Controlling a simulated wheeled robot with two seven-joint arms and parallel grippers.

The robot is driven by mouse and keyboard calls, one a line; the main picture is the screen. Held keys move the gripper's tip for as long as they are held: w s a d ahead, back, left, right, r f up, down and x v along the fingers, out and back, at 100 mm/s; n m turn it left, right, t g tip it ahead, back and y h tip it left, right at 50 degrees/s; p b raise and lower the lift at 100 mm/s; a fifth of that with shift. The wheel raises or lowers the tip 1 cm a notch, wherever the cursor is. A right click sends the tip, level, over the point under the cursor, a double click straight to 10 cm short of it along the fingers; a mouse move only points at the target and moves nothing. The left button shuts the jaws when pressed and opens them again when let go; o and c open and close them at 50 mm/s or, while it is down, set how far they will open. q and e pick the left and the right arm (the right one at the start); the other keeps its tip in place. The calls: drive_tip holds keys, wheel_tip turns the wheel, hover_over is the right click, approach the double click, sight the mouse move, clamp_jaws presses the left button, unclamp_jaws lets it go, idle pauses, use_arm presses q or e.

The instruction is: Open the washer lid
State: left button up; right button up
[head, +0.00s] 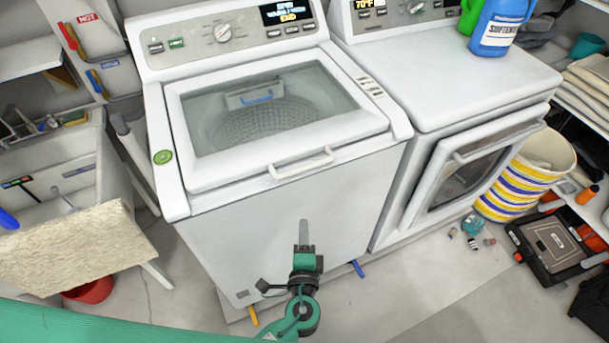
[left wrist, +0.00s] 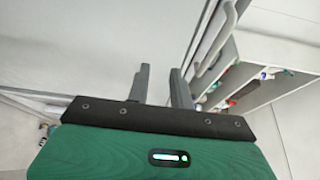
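The washer (head: 290,205) is a white top-loader at the centre of the head view. Its lid (head: 265,100) has a glass window and lies shut, with the drum showing through it. A white lid handle (head: 300,163) juts from the lid's front edge. My left gripper (head: 303,228) is in front of the washer's front panel, below the handle and apart from it in the picture. In the left wrist view, the two dark fingers of this gripper (left wrist: 160,80) stand apart with nothing between them. My right gripper is not in view.
A dryer (head: 455,75) with detergent bottles (head: 498,28) on top stands right of the washer. A striped basket (head: 525,175) and a black toolbox (head: 552,245) are at the right. A utility sink (head: 80,165) stands left. The floor in front is mostly clear.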

use_arm(q)
drive_tip(key=t, duration=0.2)
approach(304, 167)
drive_tip(key=shift+y, duration=0.4)
drive_tip(key=w+p, duration=0.1)
drive_tip(key=w, duration=0.2)
drive_tip(key=w+p, duration=0.2)
drive_tip(key=w, duration=0.2)
drive_tip(key=w+p, duration=0.1)
drive_tip(key=w, duration=0.2)
drive_tip(key=shift+w+a+r, duration=0.2)
drive_tip(key=shift+a+r, duration=0.1)
drive_tip(key=shift+r, duration=0.05)
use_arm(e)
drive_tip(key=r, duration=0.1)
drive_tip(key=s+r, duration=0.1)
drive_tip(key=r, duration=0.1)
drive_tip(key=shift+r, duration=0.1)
use_arm(q)
clamp_jaws()
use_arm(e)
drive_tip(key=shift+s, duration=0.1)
